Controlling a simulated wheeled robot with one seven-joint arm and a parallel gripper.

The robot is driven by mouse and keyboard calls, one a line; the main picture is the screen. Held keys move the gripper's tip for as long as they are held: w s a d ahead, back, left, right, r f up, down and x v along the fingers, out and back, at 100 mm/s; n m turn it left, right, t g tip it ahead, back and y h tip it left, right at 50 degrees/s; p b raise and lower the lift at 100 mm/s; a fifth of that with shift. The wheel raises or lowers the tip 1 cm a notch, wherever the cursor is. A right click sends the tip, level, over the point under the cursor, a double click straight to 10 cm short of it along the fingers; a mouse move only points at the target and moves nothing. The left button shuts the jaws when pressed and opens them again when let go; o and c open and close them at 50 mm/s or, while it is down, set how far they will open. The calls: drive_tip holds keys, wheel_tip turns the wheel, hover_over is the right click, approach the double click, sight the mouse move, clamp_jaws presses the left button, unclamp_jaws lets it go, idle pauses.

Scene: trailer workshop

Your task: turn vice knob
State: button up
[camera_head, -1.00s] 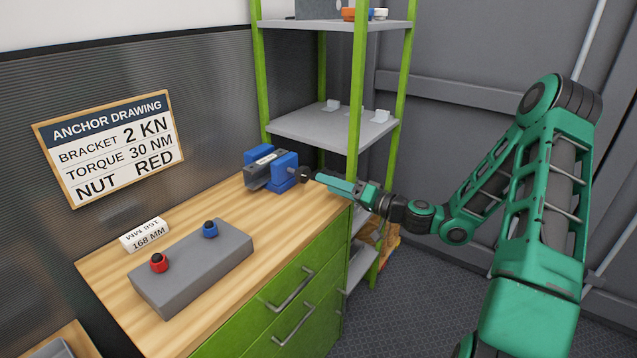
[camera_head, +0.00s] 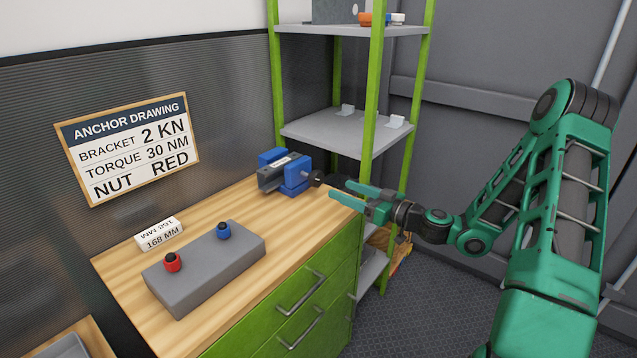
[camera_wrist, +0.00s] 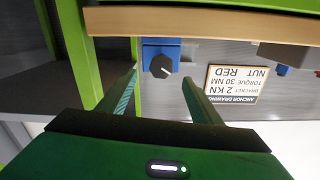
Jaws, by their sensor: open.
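The blue and grey vice (camera_head: 284,174) stands at the far right end of the wooden bench top. Its black knob (camera_head: 316,178) sticks out on the right side, facing my gripper. My gripper (camera_head: 340,189) is open and empty, just right of the knob and apart from it. In the wrist view, the knob (camera_wrist: 161,67) shows in front of the blue vice body (camera_wrist: 160,50), between and beyond the two fingers of my gripper (camera_wrist: 160,87). A pale pointer mark shows on the knob's face.
A green shelf rack (camera_head: 371,95) stands close behind the vice and gripper. On the bench top (camera_head: 130,262) are a grey block (camera_head: 205,268) with a red and a blue knob, and a 168 MM label block (camera_head: 159,234). A sign hangs on the wall (camera_head: 131,147).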

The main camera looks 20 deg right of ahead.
sight(320, 180)
drive_tip(key=n, duration=0.3)
drive_tip(key=shift+w+a+n, duration=0.1)
drive_tip(key=shift+a+n, duration=0.05)
drive_tip(key=shift+n, duration=0.25)
drive_tip(key=x, duration=1)
drive_tip(key=shift+w+a, duration=0.2)
drive_tip(key=shift+w, duration=0.1)
drive_tip(key=shift+c, duration=0.4)
drive_tip(key=c, duration=1)
